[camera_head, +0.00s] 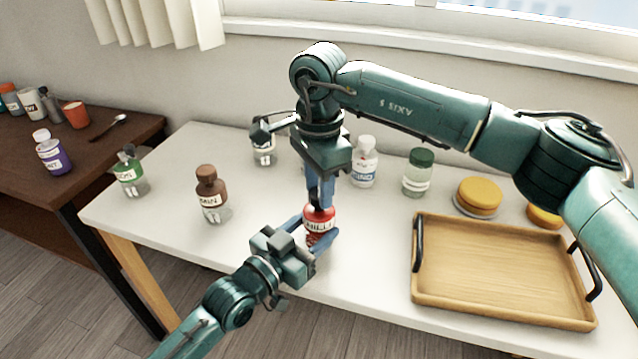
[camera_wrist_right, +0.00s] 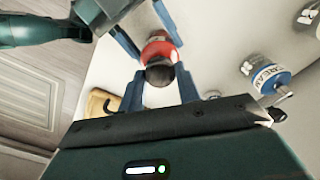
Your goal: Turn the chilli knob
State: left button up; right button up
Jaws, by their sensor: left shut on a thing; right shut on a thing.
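The red chilli jar (camera_head: 319,216) stands upright near the front edge of the white table; it also shows in the right wrist view (camera_wrist_right: 159,48). Its dark knob (camera_wrist_right: 160,74) is on top, mostly hidden in the head view by my right gripper. My left gripper (camera_head: 316,231) comes in low from the front and is shut on the jar's body, one finger on each side. My right gripper (camera_head: 321,196) points straight down from above and is shut on the knob, its blue fingers on either side of it in the right wrist view (camera_wrist_right: 164,91).
A brown-capped jar (camera_head: 210,200) and a green-capped jar (camera_head: 130,175) stand to the left. Several jars stand behind, including a white-capped one (camera_head: 364,165) and a dark-green-lidded one (camera_head: 419,175). A wooden tray (camera_head: 500,305) lies at right.

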jog(key=m, duration=1.3)
jog(key=shift+m, duration=0.4)
dwell(0.4)
jog(key=o, duration=1)
notch_tip(320, 180, up, 12)
jog(key=shift+r, duration=0.1)
